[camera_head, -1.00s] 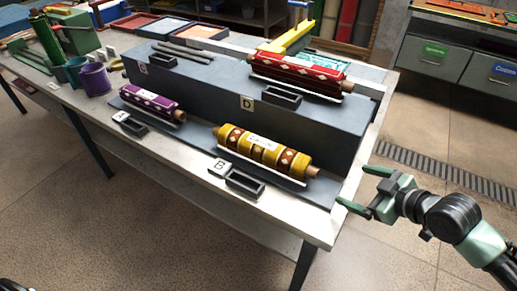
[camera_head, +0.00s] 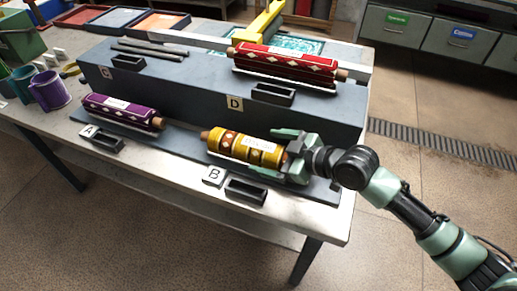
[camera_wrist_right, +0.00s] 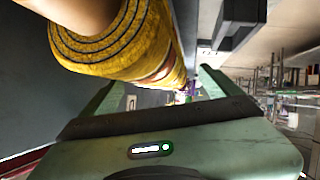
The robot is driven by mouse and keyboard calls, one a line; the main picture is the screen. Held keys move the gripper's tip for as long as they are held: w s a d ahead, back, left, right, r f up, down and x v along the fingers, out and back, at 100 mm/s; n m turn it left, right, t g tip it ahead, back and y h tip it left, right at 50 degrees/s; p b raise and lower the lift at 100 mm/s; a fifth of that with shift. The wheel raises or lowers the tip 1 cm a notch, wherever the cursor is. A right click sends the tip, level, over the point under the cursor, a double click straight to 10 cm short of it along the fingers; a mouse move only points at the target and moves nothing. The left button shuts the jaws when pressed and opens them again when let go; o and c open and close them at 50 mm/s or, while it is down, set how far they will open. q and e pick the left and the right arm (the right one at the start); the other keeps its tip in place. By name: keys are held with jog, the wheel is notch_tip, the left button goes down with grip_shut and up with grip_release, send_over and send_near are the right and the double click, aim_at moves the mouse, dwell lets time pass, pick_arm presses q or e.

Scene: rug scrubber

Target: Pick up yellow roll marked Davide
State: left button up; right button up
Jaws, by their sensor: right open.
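The yellow roll (camera_head: 240,147) lies on the lower front step beside the B card, with a white label and red and white diamonds. The label text is too small to read. My right gripper (camera_head: 280,150) is open at the roll's right end, with one finger on the far side and one on the near side. In the right wrist view the yellow roll (camera_wrist_right: 135,40) passes close over the open right gripper (camera_wrist_right: 160,88). Part of the roll's right end is hidden by the gripper in the head view. My left gripper is not in view.
A purple roll (camera_head: 122,111) lies to the left by card A. A red roll (camera_head: 285,64) lies on the raised step (camera_head: 190,90) behind. A black tray (camera_head: 246,191) stands in front of the yellow roll.

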jog(key=shift+x, duration=0.8)
jog(key=shift+w+a+f, duration=0.1)
jog(key=shift+w+a, duration=0.1)
jog(key=shift+a, duration=0.1)
jog(key=shift+a+f, duration=0.1)
jog(key=c, duration=2)
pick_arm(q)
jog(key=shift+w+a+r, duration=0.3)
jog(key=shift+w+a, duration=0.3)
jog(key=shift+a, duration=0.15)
pick_arm(e)
grip_shut()
jog(key=shift+w+r, duration=0.1)
jog(key=shift+r, duration=0.15)
